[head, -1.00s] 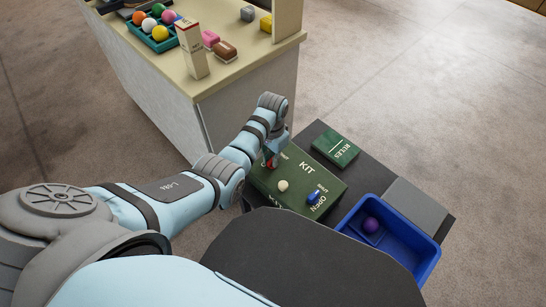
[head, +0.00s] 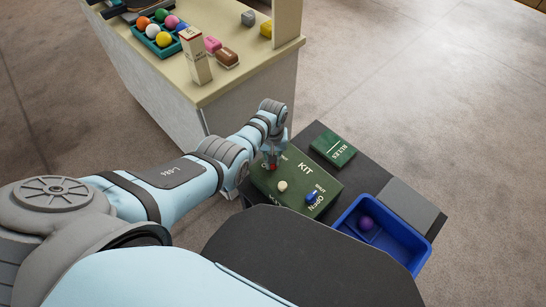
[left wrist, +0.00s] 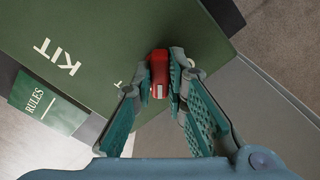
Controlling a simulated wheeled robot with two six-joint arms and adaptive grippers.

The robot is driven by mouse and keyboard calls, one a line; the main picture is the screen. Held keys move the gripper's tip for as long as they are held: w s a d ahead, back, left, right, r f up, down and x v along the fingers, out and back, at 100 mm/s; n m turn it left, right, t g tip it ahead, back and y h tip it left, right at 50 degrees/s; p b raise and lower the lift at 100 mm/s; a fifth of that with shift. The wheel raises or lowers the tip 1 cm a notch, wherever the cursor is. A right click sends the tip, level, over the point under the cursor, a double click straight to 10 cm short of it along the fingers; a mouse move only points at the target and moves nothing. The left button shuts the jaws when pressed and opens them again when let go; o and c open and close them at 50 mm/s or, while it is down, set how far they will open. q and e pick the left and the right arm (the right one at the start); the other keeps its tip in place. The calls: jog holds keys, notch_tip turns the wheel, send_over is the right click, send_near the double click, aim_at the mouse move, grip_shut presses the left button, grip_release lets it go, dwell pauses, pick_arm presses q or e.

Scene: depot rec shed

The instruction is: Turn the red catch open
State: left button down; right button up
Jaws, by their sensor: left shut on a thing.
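The green kit box (head: 318,177) lies on the dark stand in front of me, its lid marked KIT and OPEN. The red catch (head: 272,166) is at the lid's left part, mostly hidden under my left gripper (head: 271,160) in the head view. In the left wrist view the red catch (left wrist: 158,72) sits between the two fingertips of my left gripper (left wrist: 164,80), which is shut on it. The blue catch (head: 313,196) is at the lid's right part, apart from the gripper. A cream knob (head: 283,186) stands between the catches. My right gripper is out of view.
A green RULES book (head: 333,149) lies behind the kit box and also shows in the left wrist view (left wrist: 50,105). A blue tray (head: 415,261) with a purple ball (head: 366,223) is at the right. A cream counter (head: 228,77) with balls and blocks stands behind.

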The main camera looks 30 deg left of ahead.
pick_arm(q)
jog(key=n, duration=0.4)
jog(key=shift+r+n+p, duration=0.1)
jog(key=shift+n+p, duration=0.2)
jog(key=n, duration=0.4)
jog(key=shift+a+n, duration=0.1)
jog(key=shift+n, duration=0.2)
jog(key=c, duration=1.6)
grip_release()
jog(key=shift+w+r, duration=0.15)
jog(key=shift+r, duration=0.2)
notch_tip(320, 180, up, 11)
